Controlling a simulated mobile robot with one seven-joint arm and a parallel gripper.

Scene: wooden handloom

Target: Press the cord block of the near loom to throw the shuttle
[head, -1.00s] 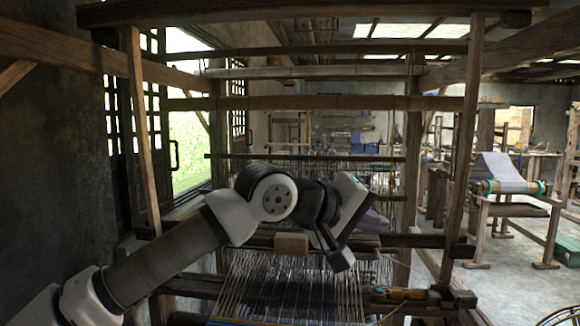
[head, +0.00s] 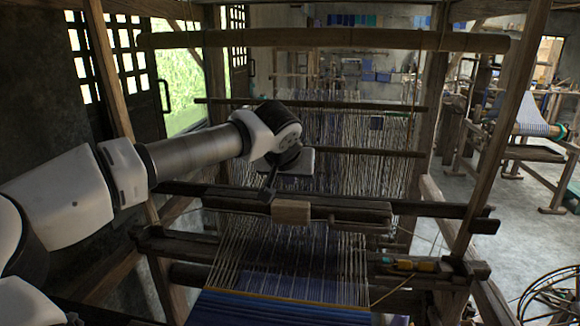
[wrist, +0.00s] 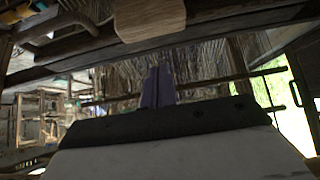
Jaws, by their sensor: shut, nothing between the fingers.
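The cord block is a pale wooden block (head: 291,212) on the dark crossbar of the near loom in the head view. It also shows large at the top of the wrist view (wrist: 150,18). My gripper (head: 267,192) is shut and empty, just left of and slightly above the block in the head view. Its closed fingers show in the middle of the wrist view (wrist: 158,88), below the block in that picture with a gap between. I cannot tell the depth between fingertips and block. A small orange-and-yellow piece (head: 408,265) lies on the beam at right; I cannot tell whether it is the shuttle.
White warp threads (head: 290,255) run down to blue cloth (head: 270,308) at the front. A thick upper beam (head: 330,39) and side posts (head: 435,100) frame the loom. Another loom with striped cloth (head: 527,112) stands at right. Bare floor (head: 500,240) lies between.

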